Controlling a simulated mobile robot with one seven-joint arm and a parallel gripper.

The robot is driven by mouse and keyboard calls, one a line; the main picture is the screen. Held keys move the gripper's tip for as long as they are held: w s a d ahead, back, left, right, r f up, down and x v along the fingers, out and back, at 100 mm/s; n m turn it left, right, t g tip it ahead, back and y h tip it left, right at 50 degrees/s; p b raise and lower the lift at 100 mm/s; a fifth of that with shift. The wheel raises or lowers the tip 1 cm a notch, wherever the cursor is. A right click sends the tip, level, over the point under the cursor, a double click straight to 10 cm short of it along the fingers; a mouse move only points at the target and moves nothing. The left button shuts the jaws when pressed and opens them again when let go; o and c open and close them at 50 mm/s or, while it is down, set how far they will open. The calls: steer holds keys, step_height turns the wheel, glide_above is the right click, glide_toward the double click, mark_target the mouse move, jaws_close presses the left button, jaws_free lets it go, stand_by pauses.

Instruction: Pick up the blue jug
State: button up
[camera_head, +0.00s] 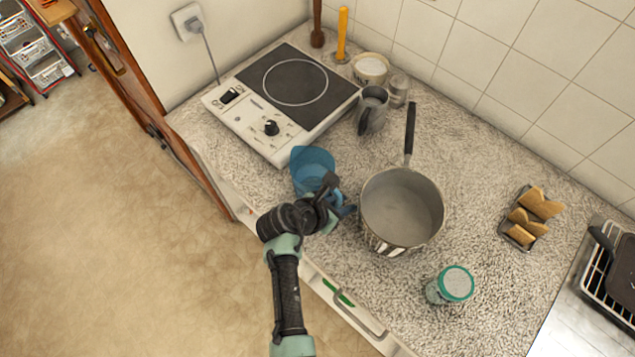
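The blue jug (311,165) is a translucent blue vessel standing on the speckled countertop, just in front of the hotplate. Its spout side points up and left, and its handle side is toward my gripper. My gripper (332,196) is at the jug's lower right side, by the handle, and overlaps it in the picture. The fingers are small and dark and partly hide the handle. I cannot tell whether they touch or close on it.
A saucepan (401,210) stands close to the right of my gripper. The hotplate (285,97) lies behind the jug, with a grey metal pitcher (373,107) beside it. A teal-lidded jar (455,284) and a toast rack (529,217) are farther right. An open drawer (345,301) is below the counter edge.

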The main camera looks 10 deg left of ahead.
steer(key=shift+w+d+f, duration=0.2)
steer(key=shift+f, duration=0.05)
jaws_close()
steer(key=shift+r, duration=0.1)
stand_by(1.2)
